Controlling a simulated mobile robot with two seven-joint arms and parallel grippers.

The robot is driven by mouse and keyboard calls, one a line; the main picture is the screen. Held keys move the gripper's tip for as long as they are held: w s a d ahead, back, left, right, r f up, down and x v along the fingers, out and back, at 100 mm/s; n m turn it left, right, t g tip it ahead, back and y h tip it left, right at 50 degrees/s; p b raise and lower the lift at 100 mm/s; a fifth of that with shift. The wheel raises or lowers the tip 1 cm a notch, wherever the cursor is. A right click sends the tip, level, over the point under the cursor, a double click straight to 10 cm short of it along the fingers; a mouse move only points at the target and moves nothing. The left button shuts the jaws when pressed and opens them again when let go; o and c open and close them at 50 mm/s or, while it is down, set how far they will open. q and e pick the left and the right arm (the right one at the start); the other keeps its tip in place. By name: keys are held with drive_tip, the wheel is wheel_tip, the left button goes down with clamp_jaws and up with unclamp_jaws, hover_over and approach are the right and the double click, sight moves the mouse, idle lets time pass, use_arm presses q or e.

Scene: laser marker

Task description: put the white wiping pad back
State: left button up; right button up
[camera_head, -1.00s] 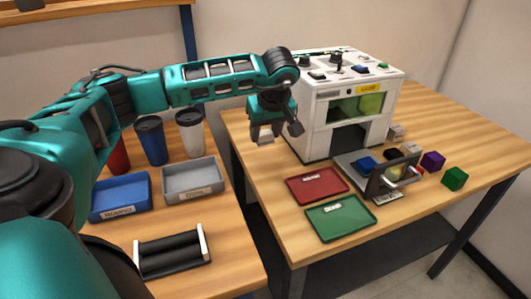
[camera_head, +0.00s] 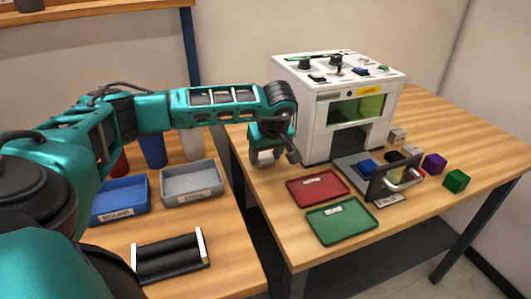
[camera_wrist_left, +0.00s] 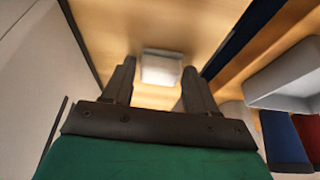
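The white wiping pad (camera_head: 264,157) is at the lower end of my left gripper (camera_head: 266,152), in front of the laser marker's left side. The pad appears just above the wooden table top. My right gripper does not show in either view.
The white laser marker (camera_head: 310,115) stands close to the right of my left gripper. A red tray (camera_head: 317,188) and a green tray (camera_head: 341,221) lie in front. A blue bin (camera_head: 120,199) and grey bin (camera_head: 193,182) stand on the left table, across a gap.

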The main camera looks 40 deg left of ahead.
use_arm(q)
drive_tip(key=shift+o, duration=1.2)
drive_tip(key=shift+d+r, duration=0.15)
drive_tip(key=shift+r, duration=0.4)
drive_tip(key=p+v, duration=0.2)
drive_tip(key=v, duration=0.9)
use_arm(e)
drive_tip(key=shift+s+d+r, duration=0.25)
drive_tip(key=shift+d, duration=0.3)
use_arm(q)
drive_tip(key=shift+s+d, duration=0.1)
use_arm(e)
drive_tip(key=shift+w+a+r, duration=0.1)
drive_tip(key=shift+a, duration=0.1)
